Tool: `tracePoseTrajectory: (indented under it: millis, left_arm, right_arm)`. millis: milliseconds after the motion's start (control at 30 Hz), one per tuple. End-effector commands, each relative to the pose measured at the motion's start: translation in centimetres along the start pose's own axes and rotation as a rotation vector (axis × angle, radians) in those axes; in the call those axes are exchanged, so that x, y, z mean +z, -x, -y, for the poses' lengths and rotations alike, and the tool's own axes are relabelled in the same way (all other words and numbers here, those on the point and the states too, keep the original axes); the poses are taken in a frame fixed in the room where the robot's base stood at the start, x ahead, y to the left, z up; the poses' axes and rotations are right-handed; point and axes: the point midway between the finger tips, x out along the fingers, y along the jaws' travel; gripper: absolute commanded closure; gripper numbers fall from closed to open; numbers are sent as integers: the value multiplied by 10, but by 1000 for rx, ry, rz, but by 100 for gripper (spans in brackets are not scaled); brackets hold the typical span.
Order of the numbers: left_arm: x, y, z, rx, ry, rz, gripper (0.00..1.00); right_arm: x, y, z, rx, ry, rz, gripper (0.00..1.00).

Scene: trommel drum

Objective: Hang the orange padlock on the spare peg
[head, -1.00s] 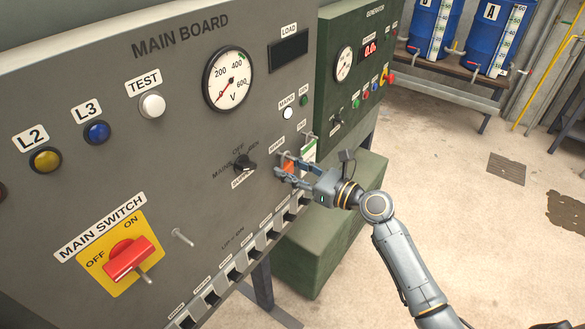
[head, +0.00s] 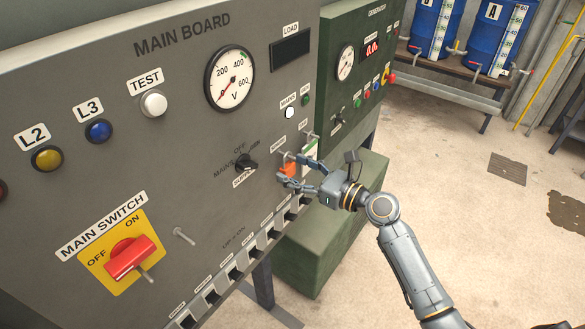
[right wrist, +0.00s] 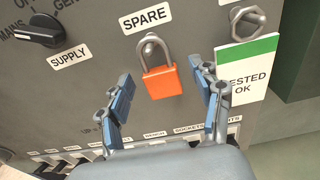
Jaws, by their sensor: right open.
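The orange padlock (head: 289,169) hangs by its grey shackle on the spare peg (right wrist: 152,48), under the SPARE label (right wrist: 145,19). In the right wrist view the padlock's orange body (right wrist: 162,83) hangs nearly upright against the grey board. My right gripper (head: 291,172) is open, one finger to each side of the padlock. In the right wrist view gaps show between the padlock and both blue-padded fingers. The peg's root is hidden behind the shackle. My left gripper is not in view.
A TESTED OK tag (right wrist: 245,75) hangs on another peg (right wrist: 246,20), close to the right finger. The black SUPPLY knob (head: 245,166) is left of the padlock. A bare peg (head: 184,237) sticks out beside the main switch (head: 130,258).

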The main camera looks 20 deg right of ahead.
Motion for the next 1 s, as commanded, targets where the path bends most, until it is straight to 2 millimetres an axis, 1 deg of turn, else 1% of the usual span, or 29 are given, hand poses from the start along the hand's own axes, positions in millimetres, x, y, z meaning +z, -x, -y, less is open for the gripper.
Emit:
tracePoseTrajectory:
  millis: [200, 400, 500, 600, 767, 833, 867, 967, 1000]
  left_arm:
    - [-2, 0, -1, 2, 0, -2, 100]
    - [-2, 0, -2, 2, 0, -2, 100]
    - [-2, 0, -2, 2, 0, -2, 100]
    - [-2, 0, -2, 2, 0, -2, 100]
    - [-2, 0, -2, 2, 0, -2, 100]
    - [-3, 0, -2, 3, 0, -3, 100]
    - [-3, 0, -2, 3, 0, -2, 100]
    - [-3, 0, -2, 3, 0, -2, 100]
    - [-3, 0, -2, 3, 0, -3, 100]
  right_arm:
    - [-2, 46, 0, -1, 1, -5, 35]
    - [-1, 85, 0, 0, 1, -4, 35]
    - [-1, 98, 0, -1, 0, -2, 35]
    - [0, 106, 0, 1, 0, -1, 35]
    - [0, 110, 0, 0, 3, -2, 35]
    - [-8, 109, 2, -9, 15, -14, 35]
    - [-14, 109, 4, -17, 25, -27, 35]
    - [-55, 108, 14, -57, 107, -106, 35]
    - [-79, 110, 19, -77, 159, -156, 35]
